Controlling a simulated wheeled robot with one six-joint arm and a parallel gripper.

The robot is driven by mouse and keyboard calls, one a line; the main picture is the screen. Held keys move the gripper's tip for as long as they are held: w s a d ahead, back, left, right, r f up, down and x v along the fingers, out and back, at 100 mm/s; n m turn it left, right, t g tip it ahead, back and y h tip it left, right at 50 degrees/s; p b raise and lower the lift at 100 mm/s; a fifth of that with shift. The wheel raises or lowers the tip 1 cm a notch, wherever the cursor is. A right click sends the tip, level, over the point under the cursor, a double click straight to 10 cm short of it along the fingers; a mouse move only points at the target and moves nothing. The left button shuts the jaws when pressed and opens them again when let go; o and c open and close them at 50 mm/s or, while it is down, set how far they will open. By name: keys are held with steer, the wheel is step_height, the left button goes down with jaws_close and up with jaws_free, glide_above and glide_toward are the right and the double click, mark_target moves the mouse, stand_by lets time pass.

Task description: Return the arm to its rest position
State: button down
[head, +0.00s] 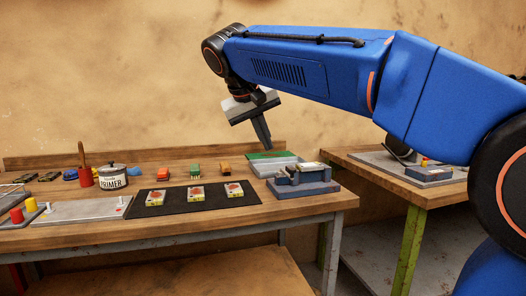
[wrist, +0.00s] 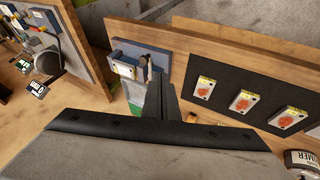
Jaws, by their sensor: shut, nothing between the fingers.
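My gripper (head: 262,136) hangs from my blue arm above the back right part of the workbench (head: 290,205), pointing down and clear of the bench top. Its fingers are together with nothing between them. In the wrist view the closed fingers (wrist: 161,97) point toward a grey-blue fixture, part of which they hide. In the head view this fixture (head: 302,180) stands at the bench's right end, below and to the right of the fingertips.
A black mat (head: 170,207) carries three cards with red marks. A primer can (head: 113,177), small coloured vehicles (head: 195,170) and a grey plate (head: 80,212) are on the bench. A second bench (head: 415,190) stands at right, with a gap between. The air around my gripper is free.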

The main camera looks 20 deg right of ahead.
steer(key=s+d+f+y, duration=0.1)
steer(key=s+d+f, duration=0.1)
steer(key=s+f, duration=0.7)
steer(key=s+d+f+y, duration=0.2)
steer(key=s+f, duration=0.7)
steer(key=f, duration=0.5)
steer(key=s+d+f+y, duration=0.2)
steer(key=s+d+f, duration=0.2)
steer(key=s+f, duration=0.6)
steer(key=shift+f+n, duration=0.3)
steer(key=shift+f, duration=0.45)
